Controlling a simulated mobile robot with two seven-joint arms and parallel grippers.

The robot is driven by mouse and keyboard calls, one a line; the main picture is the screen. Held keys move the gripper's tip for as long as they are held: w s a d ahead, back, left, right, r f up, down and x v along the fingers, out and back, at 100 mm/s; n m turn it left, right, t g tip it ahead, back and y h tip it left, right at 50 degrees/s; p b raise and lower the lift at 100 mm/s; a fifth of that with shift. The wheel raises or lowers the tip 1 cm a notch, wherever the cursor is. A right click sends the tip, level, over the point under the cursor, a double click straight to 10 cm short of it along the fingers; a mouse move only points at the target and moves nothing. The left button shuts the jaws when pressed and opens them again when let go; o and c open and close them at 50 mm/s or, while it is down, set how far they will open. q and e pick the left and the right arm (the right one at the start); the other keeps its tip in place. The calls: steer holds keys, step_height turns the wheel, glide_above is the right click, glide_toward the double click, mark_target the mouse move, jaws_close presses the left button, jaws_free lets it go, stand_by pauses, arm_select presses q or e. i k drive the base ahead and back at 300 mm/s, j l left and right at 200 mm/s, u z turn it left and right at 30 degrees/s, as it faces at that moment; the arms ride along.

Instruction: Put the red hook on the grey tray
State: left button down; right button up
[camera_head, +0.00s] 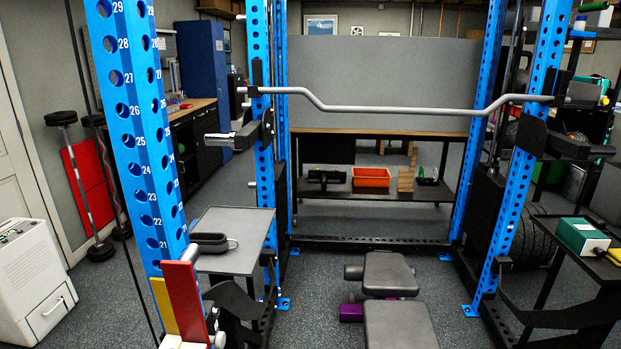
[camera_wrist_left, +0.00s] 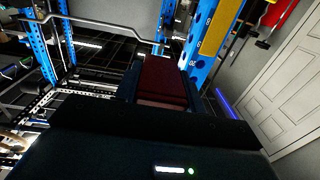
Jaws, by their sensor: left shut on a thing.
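I cannot tell whether the hook still touches the upright. The grey tray (camera_head: 250,222) lies behind and to the right of the hook, with a dark oblong holder (camera_head: 209,242) at its left edge. My right gripper is not in view.
A yellow plate (camera_head: 163,304) stands directly left of the red hook; it also shows in the wrist view (camera_wrist_left: 216,28). A bent grey bar (camera_head: 400,109) spans the rack. A padded bench (camera_head: 390,273) stands right of the tray. Most of the tray's right side is bare.

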mark_target(238, 215)
steer(key=k+j+z, duration=0.1)
steer(key=j, duration=0.25)
steer(key=k+j+z, duration=0.15)
steer(key=j, duration=0.2)
steer(key=j+z, duration=0.1)
steer(key=j, duration=0.25)
steer(key=j+z, duration=0.2)
steer(key=j, duration=0.2)
steer(key=k+j+z, duration=0.2)
steer(key=j, duration=0.2)
steer(key=i+j+z, duration=0.1)
steer(key=j+z, duration=0.3)
steer(key=j, duration=0.4)
steer(key=i+j+z, duration=0.2)
steer(key=j, duration=0.2)
steer(key=j+z, duration=0.2)
steer(key=j, duration=0.15)
steer(key=i+j+z, duration=0.1)
steer(key=j, duration=0.25)
steer(key=i+j+z, duration=0.15)
steer(key=j, duration=0.15)
